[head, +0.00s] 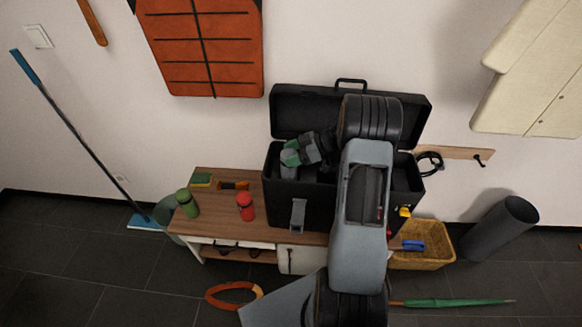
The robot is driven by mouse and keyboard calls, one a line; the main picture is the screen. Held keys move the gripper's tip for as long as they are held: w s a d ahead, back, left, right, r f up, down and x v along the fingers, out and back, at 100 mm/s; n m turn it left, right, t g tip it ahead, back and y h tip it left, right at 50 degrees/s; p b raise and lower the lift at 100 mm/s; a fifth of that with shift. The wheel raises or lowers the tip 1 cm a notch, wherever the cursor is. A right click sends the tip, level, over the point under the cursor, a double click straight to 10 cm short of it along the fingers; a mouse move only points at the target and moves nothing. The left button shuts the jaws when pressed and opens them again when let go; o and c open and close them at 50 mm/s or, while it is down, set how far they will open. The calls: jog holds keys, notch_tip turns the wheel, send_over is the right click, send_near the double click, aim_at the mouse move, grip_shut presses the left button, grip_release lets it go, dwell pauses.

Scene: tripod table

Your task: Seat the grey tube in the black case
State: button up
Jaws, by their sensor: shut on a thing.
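The black case (315,202) stands open on the wooden bench, with its lid raised against the wall and its handle on top. My gripper (294,158) is at the left part of the case opening, coming in from the right. It is shut on a small grey piece that looks like the grey tube (289,169), with green parts just above it. The lower end of the tube is hard to make out, and I cannot tell if it touches the case floor. My arm hides the middle and right of the case interior.
A green bottle (187,204) and a red bottle (245,206) stand on the bench left of the case. A wicker basket (428,240) and a large dark grey cylinder (500,228) are at the right.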

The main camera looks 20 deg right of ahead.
jog(key=shift+f+b, duration=0.35)
jog(key=shift+f, duration=1.75)
jog(key=o, duration=1.4)
jog(key=shift+o, duration=0.2)
jog(key=p+v, duration=0.1)
jog(key=v, duration=1.1)
